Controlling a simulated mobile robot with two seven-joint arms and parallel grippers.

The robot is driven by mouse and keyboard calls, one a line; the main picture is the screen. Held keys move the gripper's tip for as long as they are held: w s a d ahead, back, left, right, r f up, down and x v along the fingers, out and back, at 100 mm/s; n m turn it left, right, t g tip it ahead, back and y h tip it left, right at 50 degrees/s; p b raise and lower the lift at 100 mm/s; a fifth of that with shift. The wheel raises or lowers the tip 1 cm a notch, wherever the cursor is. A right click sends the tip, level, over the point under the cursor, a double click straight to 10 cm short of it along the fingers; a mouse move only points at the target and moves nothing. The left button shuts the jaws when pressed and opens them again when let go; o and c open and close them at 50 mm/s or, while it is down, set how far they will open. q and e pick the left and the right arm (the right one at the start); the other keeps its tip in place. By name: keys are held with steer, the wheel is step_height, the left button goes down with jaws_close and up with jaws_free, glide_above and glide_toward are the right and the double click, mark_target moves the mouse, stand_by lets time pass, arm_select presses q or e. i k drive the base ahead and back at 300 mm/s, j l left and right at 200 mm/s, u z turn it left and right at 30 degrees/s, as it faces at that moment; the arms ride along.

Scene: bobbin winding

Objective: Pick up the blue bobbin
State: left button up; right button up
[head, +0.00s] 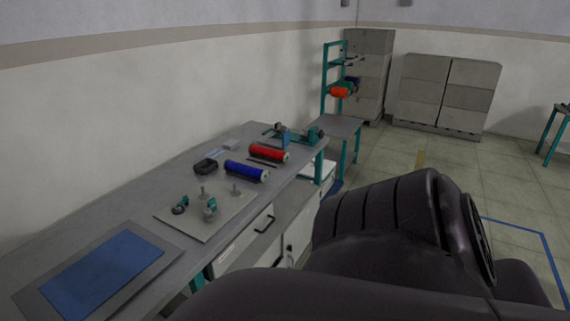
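The blue bobbin (246,171) lies on its side on the grey workbench (147,202), with a pale end facing right. A red bobbin (268,152) lies just behind it, also on its side. Neither gripper shows in this view. Nothing touches the blue bobbin from above.
In front of the bobbin is a light plate (207,212) with small fixtures. A black device (205,166) sits to its left. A blue mat (103,272) lies at the near end. A teal winding fixture (297,135) stands at the far end.

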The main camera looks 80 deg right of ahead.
mark_target(258, 173)
steer(key=z, duration=2.35)
steer(key=i+l+z, duration=0.1)
steer(key=i+z, duration=0.4)
steer(key=z, duration=0.2)
steer(key=i+z, duration=0.25)
steer(key=i, duration=0.35)
steer(key=i+z, duration=0.3)
steer(key=i, duration=0.3)
steer(key=i+l+u, duration=0.1)
steer(key=i, duration=1.2)
steer(key=i+l+u, duration=0.1)
steer(key=i+u, duration=0.25)
steer(key=i, duration=0.9)
steer(key=i+u, duration=0.15)
steer(key=u, duration=0.25)
steer(key=i+u, duration=0.1)
steer(key=u, duration=0.25)
steer(key=i+l+u, duration=0.1)
steer(key=u, duration=0.3)
